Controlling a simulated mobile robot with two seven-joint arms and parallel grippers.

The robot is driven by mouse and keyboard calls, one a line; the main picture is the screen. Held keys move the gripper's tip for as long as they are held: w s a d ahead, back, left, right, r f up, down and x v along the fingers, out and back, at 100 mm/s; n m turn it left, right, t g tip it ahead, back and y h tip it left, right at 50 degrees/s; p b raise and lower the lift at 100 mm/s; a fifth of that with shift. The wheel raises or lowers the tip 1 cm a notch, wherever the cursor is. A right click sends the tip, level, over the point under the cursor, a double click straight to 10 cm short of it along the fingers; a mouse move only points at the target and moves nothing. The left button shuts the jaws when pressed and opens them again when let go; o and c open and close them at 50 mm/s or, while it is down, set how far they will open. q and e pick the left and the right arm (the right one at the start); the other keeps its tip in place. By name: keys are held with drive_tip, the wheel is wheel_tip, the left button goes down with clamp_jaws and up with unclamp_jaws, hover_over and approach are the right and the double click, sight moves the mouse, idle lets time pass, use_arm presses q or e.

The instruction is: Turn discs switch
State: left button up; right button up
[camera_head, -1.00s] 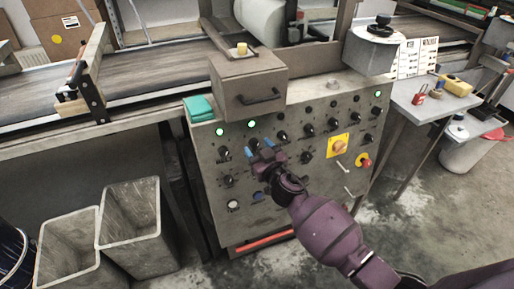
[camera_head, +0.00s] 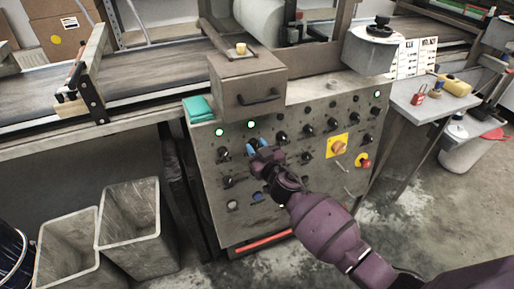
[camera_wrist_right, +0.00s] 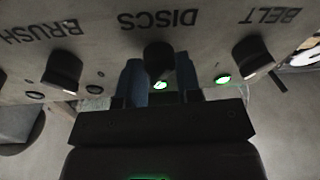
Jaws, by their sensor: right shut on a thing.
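The discs switch (camera_wrist_right: 158,58) is a black knob under the label DISCS, which reads upside down in the right wrist view. My right gripper (camera_wrist_right: 158,82) has its blue fingers on either side of this knob and is shut on it. In the head view my right gripper (camera_head: 255,147) is at the upper left part of the grey control panel (camera_head: 210,165), and its fingers hide the knob. A green-lit lamp (camera_wrist_right: 160,85) shows beside the discs knob. My left gripper is not in view.
In the right wrist view the BRUSH knob (camera_wrist_right: 62,70) and BELT knob (camera_wrist_right: 252,56) flank the gripper closely. A yellow-plated switch (camera_head: 338,146) is to the right.

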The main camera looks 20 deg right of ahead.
drive_tip(key=n, duration=0.1)
drive_tip(key=n+p, duration=0.1)
drive_tip(key=n, duration=0.1)
drive_tip(key=n+p, duration=0.1)
drive_tip(key=shift+r+n+y, duration=0.3)
drive_tip(key=shift+r+y, duration=0.05)
drive_tip(key=shift+y, duration=0.05)
drive_tip(key=n+g+p, duration=0.1)
drive_tip(key=n, duration=0.2)
drive_tip(key=shift+y, duration=0.3)
drive_tip(key=shift+n+p, duration=0.85)
drive_tip(key=shift+n, duration=0.35)
drive_tip(key=shift+f+n+g+p, duration=0.15)
drive_tip(key=shift+n+g+p, duration=0.35)
drive_tip(key=shift+n, duration=0.6)
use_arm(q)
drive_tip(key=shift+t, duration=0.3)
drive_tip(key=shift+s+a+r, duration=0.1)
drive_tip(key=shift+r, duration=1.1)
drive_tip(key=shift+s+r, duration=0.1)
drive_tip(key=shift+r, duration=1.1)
use_arm(e)
drive_tip(key=shift+f+n, duration=0.1)
drive_tip(key=shift+n, duration=0.3)
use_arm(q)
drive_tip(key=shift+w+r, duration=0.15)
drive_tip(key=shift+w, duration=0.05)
